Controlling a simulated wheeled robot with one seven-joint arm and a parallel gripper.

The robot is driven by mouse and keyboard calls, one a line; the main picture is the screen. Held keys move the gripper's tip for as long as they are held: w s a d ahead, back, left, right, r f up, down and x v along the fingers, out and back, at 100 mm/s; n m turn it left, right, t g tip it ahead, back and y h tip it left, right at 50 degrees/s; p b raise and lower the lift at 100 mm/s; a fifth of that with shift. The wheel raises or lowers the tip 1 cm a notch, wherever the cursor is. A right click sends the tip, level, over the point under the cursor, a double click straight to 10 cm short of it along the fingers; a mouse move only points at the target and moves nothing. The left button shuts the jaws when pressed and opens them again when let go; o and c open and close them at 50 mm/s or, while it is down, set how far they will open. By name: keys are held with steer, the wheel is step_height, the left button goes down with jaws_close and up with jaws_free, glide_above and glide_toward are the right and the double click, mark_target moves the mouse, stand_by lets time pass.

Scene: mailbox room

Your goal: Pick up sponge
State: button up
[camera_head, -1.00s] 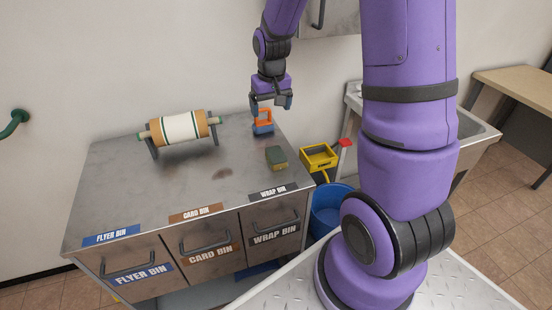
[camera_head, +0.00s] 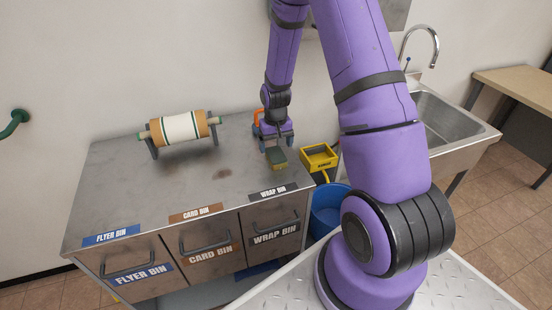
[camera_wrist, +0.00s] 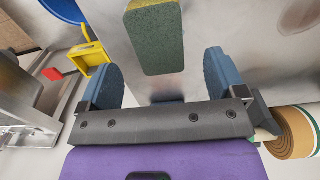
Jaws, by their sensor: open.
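The sponge (camera_head: 277,158) lies on the metal counter near its right edge, above the wrap bin. It has a dark green face and a yellowish side. In the wrist view the sponge (camera_wrist: 156,38) shows ahead of and between my two fingers, with a gap on each side. My gripper (camera_head: 276,147) is open and empty, just above and behind the sponge in the head view. In the wrist view its blue-grey fingertips (camera_wrist: 162,73) are spread wide and appear not to touch the sponge.
An orange-handled item (camera_head: 258,117) stands just behind my gripper, partly hidden. A yellow tray (camera_head: 319,151) is at the counter's right, with a blue bucket (camera_head: 328,205) below. A paper roll (camera_head: 180,129) sits at back left. The counter's front left (camera_head: 125,205) is clear.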

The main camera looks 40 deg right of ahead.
mark_target(276, 154)
steer(key=shift+d+f, duration=0.1)
steer(key=shift+f, duration=2.55)
steer(key=c, duration=1.1)
steer(key=shift+o, duration=0.2)
steer(key=shift+w+r, duration=0.1)
steer(key=shift+r, duration=0.05)
